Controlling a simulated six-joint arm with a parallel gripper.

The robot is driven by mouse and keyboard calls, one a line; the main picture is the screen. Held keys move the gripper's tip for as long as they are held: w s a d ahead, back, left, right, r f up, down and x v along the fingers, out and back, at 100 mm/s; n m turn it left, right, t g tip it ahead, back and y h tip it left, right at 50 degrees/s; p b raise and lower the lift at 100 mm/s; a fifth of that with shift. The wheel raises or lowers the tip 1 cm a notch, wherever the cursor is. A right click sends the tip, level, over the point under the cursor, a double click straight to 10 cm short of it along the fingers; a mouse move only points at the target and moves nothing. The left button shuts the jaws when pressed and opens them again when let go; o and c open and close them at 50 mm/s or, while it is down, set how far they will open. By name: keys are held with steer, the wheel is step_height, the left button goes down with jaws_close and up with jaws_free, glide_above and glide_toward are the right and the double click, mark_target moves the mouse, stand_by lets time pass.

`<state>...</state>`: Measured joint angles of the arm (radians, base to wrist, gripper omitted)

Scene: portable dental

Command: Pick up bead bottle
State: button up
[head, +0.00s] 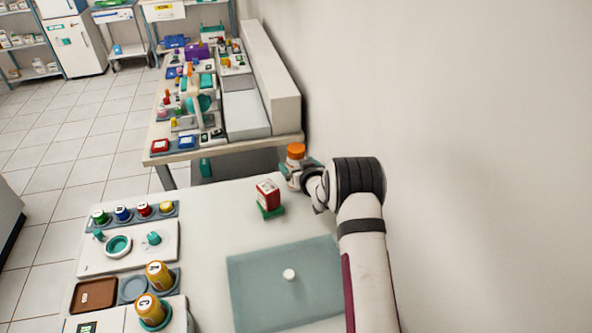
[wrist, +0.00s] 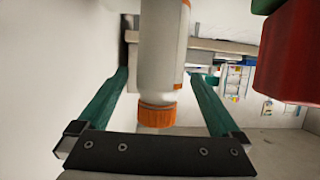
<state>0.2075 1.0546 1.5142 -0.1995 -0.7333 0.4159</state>
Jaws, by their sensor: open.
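A white bottle with an orange cap (head: 295,151) stands at the far edge of the white table, near the wall. I cannot read a label on it, so I cannot confirm that it is the bead bottle. In the wrist view the white bottle (wrist: 162,50) hangs cap-down in the picture between the two teal fingers of my gripper (wrist: 158,76). The fingers are open, one on each side, with gaps visible beside the bottle. In the head view my gripper (head: 300,176) is at the bottle, and its wrist partly hides it.
A red box (head: 268,193) on a green base stands close left of my gripper; it looms at right in the wrist view (wrist: 292,55). A teal mat (head: 255,285) holds a small white round piece (head: 289,274). Amber jars (head: 158,275) stand at left. The wall is close on the right.

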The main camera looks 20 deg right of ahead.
steer(key=shift+x, duration=1.05)
jaws_close()
